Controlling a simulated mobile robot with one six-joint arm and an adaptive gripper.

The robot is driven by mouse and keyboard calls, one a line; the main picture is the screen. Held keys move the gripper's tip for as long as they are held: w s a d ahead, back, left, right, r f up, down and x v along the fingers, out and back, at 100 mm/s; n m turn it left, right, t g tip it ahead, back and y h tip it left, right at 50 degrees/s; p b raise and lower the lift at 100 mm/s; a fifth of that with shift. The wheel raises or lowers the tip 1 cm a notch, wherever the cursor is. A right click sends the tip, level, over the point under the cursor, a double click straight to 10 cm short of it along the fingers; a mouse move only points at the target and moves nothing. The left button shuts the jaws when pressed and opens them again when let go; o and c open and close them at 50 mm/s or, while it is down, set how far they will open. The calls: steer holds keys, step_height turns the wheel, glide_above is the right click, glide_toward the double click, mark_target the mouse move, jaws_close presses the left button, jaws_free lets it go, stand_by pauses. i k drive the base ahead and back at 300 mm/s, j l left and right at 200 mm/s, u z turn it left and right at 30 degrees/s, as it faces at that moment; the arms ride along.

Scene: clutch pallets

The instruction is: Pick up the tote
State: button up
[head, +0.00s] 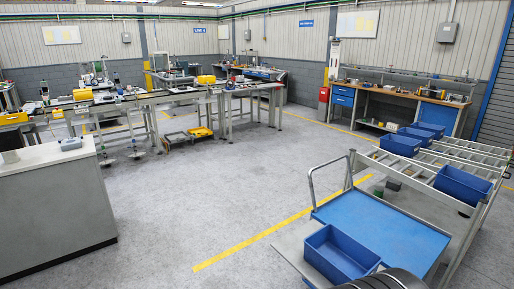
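An empty blue tote (341,252) stands at the near end of a blue-topped cart (385,222) with a grey push handle, in the lower right of the head view. A second blue tote (463,183) sits on a grey roller rack (452,150) to the right of the cart. Several more blue totes (400,145) stand in a row at the rack's far left side. My gripper is not in view, so I cannot see its state. A dark rounded shape at the bottom edge hides a little of the cart's near corner.
A grey counter (55,200) stands at the left. Long workbenches (150,98) with parts and yellow bins run across the back left. A wooden-topped bench (400,95) with blue drawers is at the back right. The middle floor (215,190) is clear, with yellow lines.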

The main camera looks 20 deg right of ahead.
mark_target(467, 188)
steer(key=i+l, duration=0.15)
steer(key=l, duration=0.65)
steer(key=i+l, duration=0.2)
steer(key=l, duration=0.6)
steer(key=i+l, duration=0.15)
steer(key=l, duration=0.65)
steer(key=i+l, duration=0.2)
steer(key=l, duration=0.6)
steer(key=i+l, duration=0.15)
steer(key=l, duration=0.65)
steer(key=i+l, duration=0.15)
steer(key=l, duration=0.6)
steer(key=i+l, duration=0.2)
steer(key=l, duration=0.6)
steer(key=i+l, duration=0.15)
steer(key=l, duration=0.65)
